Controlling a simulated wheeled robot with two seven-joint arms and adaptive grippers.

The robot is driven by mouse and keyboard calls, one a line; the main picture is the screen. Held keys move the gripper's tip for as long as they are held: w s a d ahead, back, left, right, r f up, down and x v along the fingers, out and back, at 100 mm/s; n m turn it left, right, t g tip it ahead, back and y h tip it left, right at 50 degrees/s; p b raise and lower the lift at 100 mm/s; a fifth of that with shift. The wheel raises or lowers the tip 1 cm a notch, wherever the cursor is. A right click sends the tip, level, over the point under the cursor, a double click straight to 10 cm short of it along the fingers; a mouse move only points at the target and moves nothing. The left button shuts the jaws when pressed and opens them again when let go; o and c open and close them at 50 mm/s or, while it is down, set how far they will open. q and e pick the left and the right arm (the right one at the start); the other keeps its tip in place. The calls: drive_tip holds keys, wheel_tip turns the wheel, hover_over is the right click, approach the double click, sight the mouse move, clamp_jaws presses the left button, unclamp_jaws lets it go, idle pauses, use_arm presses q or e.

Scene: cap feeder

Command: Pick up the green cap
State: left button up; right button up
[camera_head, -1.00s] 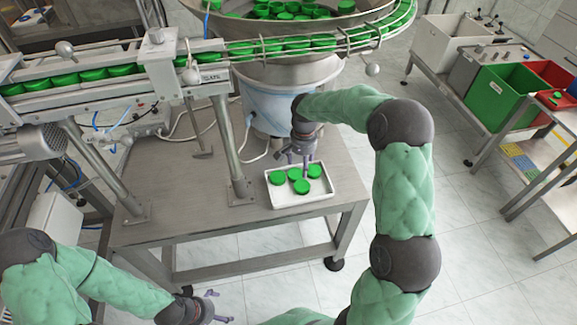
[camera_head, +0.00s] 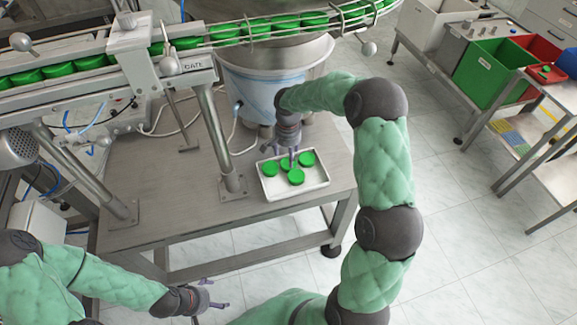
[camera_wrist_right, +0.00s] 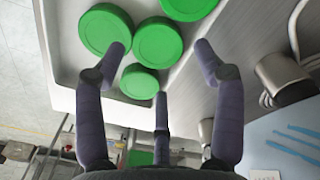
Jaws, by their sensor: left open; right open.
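Several green caps lie in a shallow white tray (camera_head: 320,184) on the metal table. In the head view they are the left cap (camera_head: 270,168), front cap (camera_head: 296,177), right cap (camera_head: 306,158) and a back middle cap partly hidden by a finger. My right gripper (camera_head: 290,160) is open over the tray, pointing down. In the right wrist view, its fingers (camera_wrist_right: 160,60) are spread around and above a green cap (camera_wrist_right: 158,43), with another green cap (camera_wrist_right: 139,82) close by. I cannot tell whether they touch. My left gripper (camera_head: 216,294) is open and empty, low in front of the table.
A conveyor (camera_head: 75,85) carrying green caps runs above the table on metal posts (camera_head: 222,145). The feeder drum (camera_head: 265,92) stands behind the tray. A green bin (camera_head: 490,75) and red bin (camera_head: 540,62) stand at the right.

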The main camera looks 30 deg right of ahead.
sight(288, 163)
drive_tip(key=f+b, duration=0.1)
drive_tip(key=f, duration=0.3)
drive_tip(key=shift+s+b, duration=0.2)
drive_tip(key=shift+b, duration=0.2)
drive_tip(key=shift+s+a+f, duration=0.1)
drive_tip(key=shift+s+f, duration=0.05)
drive_tip(key=shift+f, duration=0.15)
drive_tip(key=shift+o, duration=1)
drive_tip(key=c, duration=0.5)
drive_tip(key=shift+r, duration=0.15)
